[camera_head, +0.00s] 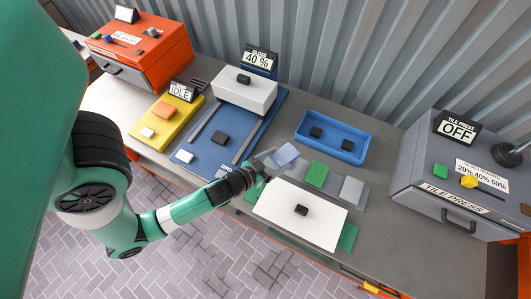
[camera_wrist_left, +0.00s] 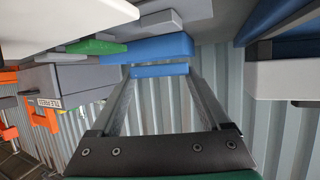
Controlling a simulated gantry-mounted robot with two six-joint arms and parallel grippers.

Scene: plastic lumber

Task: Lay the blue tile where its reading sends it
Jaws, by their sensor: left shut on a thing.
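My left gripper (camera_head: 264,163) is shut on the blue tile (camera_head: 286,154) and holds it above the counter, between the blue base plate and the green tile. In the left wrist view, a blue edge of the tile (camera_wrist_left: 160,70) shows between the fingertips. The gloss meter's display (camera_head: 259,60) reads 40 %. Its white block (camera_head: 245,92) with a black knob sits on the blue base plate (camera_head: 205,152). The tile press (camera_head: 462,180) at the right is labelled 20%, 40%, 60%, and its display (camera_head: 457,128) reads OFF. My right gripper is not in view.
A green tile (camera_head: 316,174) and a grey tile (camera_head: 352,190) lie beside a white board (camera_head: 325,216) with a black knob. A blue tray (camera_head: 335,123) holds two dark knobs behind them. A yellow plate (camera_head: 185,113), an IDLE display (camera_head: 181,91) and an orange box (camera_head: 150,50) stand left.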

